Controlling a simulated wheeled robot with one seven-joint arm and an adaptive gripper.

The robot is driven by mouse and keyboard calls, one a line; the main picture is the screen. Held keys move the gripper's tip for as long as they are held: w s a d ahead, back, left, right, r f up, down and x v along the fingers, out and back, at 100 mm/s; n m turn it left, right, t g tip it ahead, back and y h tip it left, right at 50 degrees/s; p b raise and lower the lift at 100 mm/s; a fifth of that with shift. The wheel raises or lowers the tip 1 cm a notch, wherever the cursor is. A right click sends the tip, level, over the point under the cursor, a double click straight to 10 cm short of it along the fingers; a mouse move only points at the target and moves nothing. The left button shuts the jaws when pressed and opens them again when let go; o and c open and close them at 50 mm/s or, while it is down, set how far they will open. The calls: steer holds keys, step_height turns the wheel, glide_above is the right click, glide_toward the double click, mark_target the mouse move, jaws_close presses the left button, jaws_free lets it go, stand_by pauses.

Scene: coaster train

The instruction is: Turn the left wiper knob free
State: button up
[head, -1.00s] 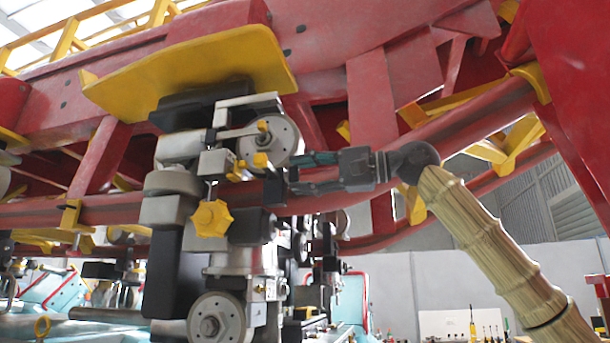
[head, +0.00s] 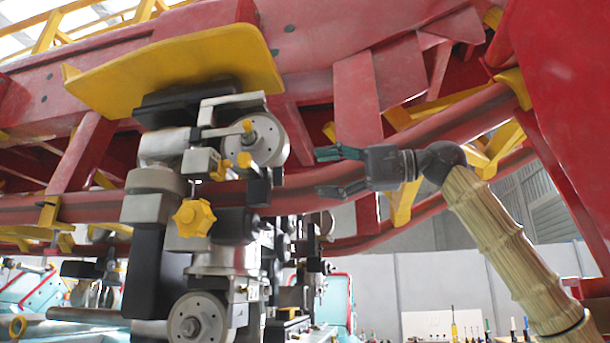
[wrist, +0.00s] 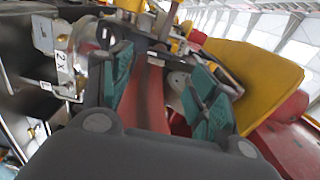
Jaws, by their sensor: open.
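In the head view, a large yellow star-shaped knob (head: 193,217) sits on the front of the grey wheel assembly. Small yellow knobs (head: 244,160) sit higher, beside the upper wheel (head: 262,140). I cannot tell which of these is the left wiper knob. My gripper (head: 328,171) is open and empty, to the right of the upper wheel and apart from all the knobs. In the wrist view, the green-padded fingers of my gripper (wrist: 160,60) are spread, with the red rail (wrist: 150,95) showing between them.
A curved red rail (head: 440,150) runs behind my gripper. A yellow plate (head: 180,65) overhangs the assembly; it also shows in the wrist view (wrist: 258,72). A lower wheel (head: 197,318) is below. Red beams stand at the right.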

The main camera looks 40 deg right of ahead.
steer(key=shift+v, duration=2)
steer(key=shift+w, duration=0.1)
